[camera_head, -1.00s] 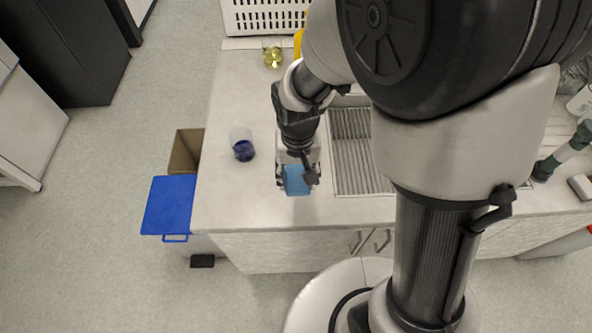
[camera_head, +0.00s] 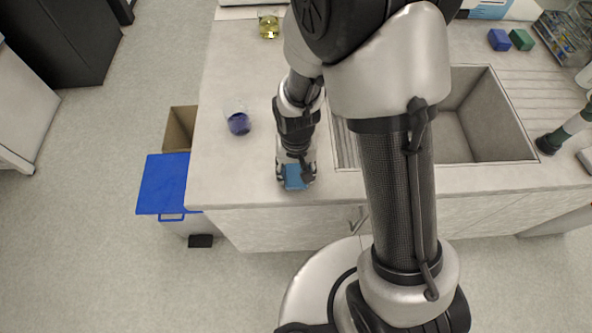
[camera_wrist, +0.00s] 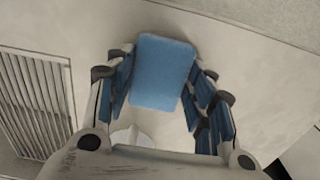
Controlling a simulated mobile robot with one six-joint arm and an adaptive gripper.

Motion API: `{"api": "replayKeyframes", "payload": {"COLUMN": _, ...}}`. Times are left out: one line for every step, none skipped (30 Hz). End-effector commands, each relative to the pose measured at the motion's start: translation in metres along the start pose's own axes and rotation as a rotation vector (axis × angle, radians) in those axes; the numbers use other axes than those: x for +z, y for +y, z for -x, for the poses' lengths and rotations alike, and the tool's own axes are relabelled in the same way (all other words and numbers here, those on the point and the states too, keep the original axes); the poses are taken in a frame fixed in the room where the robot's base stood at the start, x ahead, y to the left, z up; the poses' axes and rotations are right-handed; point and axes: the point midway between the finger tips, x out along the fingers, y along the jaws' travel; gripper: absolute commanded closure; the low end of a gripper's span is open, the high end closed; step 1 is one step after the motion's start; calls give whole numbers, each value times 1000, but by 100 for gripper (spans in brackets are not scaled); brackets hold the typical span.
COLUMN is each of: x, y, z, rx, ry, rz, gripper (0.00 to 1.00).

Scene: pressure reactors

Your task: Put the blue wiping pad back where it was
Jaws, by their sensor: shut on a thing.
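The blue wiping pad (camera_wrist: 162,72) is a flat, rounded rectangle between the fingers of my gripper (camera_wrist: 158,88) in the wrist view. Fingers with blue inner faces press on both its sides. In the head view, my gripper (camera_head: 295,174) points down over the counter near its front edge, left of the sink, with the pad (camera_head: 295,181) at its tip. I cannot tell whether the pad touches the counter. A second blue block (camera_head: 499,39) lies beside a green block (camera_head: 521,39) at the back right of the counter.
The sink (camera_head: 478,125) and its ribbed drainer (camera_head: 345,147) lie right of my gripper. A beaker of dark blue liquid (camera_head: 238,122) stands to the left, and a flask of yellow liquid (camera_head: 269,27) behind. A blue-lidded bin (camera_head: 163,183) stands beside the counter (camera_head: 225,180).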

Motion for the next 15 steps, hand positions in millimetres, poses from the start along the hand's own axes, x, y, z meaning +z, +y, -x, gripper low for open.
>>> {"api": "replayKeyframes", "payload": {"x": 0, "y": 0, "z": 0, "rx": 0, "ry": 0, "rz": 0, "gripper": 73}}
{"api": "replayKeyframes", "payload": {"x": 0, "y": 0, "z": 0, "rx": 0, "ry": 0, "rz": 0, "gripper": 73}}
{"api": "replayKeyframes", "payload": {"x": 0, "y": 0, "z": -1, "rx": 0, "ry": 0, "rz": 0, "gripper": 73}}
{"api": "replayKeyframes", "payload": {"x": 0, "y": 0, "z": -2, "rx": 0, "ry": 0, "rz": 0, "gripper": 73}}
{"api": "replayKeyframes", "payload": {"x": 0, "y": 0, "z": -4, "rx": 0, "ry": 0, "rz": 0, "gripper": 73}}
{"api": "replayKeyframes", "payload": {"x": 0, "y": 0, "z": -4, "rx": 0, "ry": 0, "rz": 0, "gripper": 50}}
{"api": "replayKeyframes", "payload": {"x": 0, "y": 0, "z": -3, "rx": 0, "ry": 0, "rz": 0, "gripper": 48}}
{"api": "replayKeyframes", "payload": {"x": 0, "y": 0, "z": -3, "rx": 0, "ry": 0, "rz": 0, "gripper": 46}}
{"api": "replayKeyframes", "payload": {"x": 0, "y": 0, "z": -3, "rx": 0, "ry": 0, "rz": 0, "gripper": 43}}
{"api": "replayKeyframes", "payload": {"x": 0, "y": 0, "z": -3, "rx": 0, "ry": 0, "rz": 0, "gripper": 41}}
{"api": "replayKeyframes", "payload": {"x": 0, "y": 0, "z": -3, "rx": 0, "ry": 0, "rz": 0, "gripper": 39}}
{"api": "replayKeyframes", "payload": {"x": 0, "y": 0, "z": -3, "rx": 0, "ry": -1, "rz": 0, "gripper": 36}}
{"api": "replayKeyframes", "payload": {"x": 0, "y": 0, "z": -3, "rx": 0, "ry": -1, "rz": 0, "gripper": 34}}
{"api": "replayKeyframes", "payload": {"x": 0, "y": 0, "z": -3, "rx": 0, "ry": -1, "rz": 0, "gripper": 32}}
{"api": "replayKeyframes", "payload": {"x": 0, "y": 0, "z": -3, "rx": 0, "ry": -1, "rz": 0, "gripper": 31}}
